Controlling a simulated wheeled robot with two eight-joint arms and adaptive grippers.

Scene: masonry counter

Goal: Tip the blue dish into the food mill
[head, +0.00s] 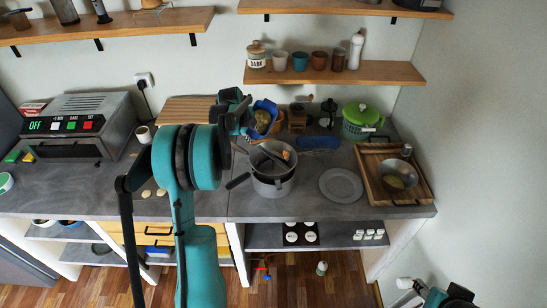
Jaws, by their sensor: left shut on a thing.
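The blue dish (266,104) is in the head view behind and slightly left of the food mill, with yellow-brown contents (262,119) in it. It looks tilted towards the camera. My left gripper (246,112) is shut on the left side of the dish. The food mill (273,184) is a grey pot-like vessel with a handle to the left, standing on the counter. Something orange-brown (284,155) shows inside it. My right gripper (442,300) shows only partly at the bottom right edge, far from both; its fingers are unclear.
A grey plate (341,185) lies right of the mill. A wooden tray (375,169) with a metal bowl (398,177) is farther right. A green pot (358,122) stands behind. A toaster oven (76,126) is at left. A shelf (340,74) hangs above the dish.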

